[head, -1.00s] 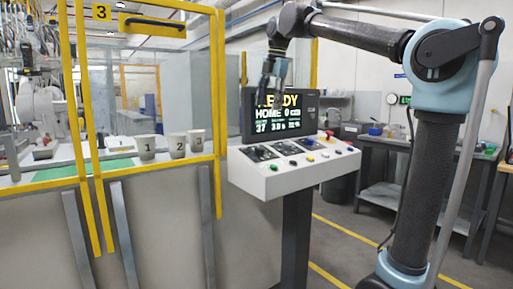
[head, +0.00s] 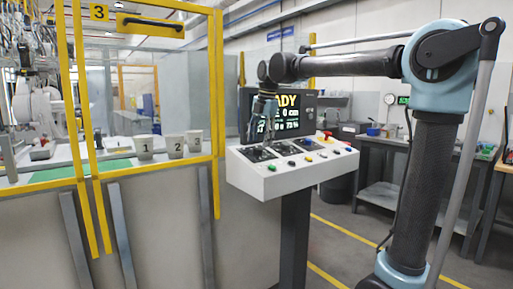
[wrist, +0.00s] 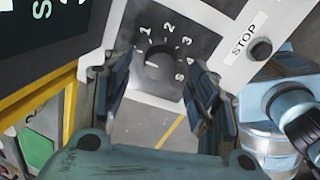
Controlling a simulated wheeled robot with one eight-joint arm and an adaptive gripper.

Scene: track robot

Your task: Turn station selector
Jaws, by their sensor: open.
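The station selector is a dark round knob (wrist: 159,58) on a black plate (wrist: 200,30), with white marks including 1, 2 and 3 around it. I cannot tell which mark it points to. My gripper (wrist: 157,76) is open in the wrist view, its two fingers apart on either side of the knob's lower part in the picture. I see nothing between them, and contact with the knob is not clear. In the head view my gripper (head: 261,126) hangs at the left part of the white console (head: 300,177), in front of the screen, and hides part of the panel there.
The screen (head: 290,100) stands behind the console. In the wrist view a black button (wrist: 260,49) sits beside a STOP label. A yellow-framed enclosure (head: 217,120) borders the console on the left, with cups (head: 175,147) inside. A bench (head: 383,175) stands back right.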

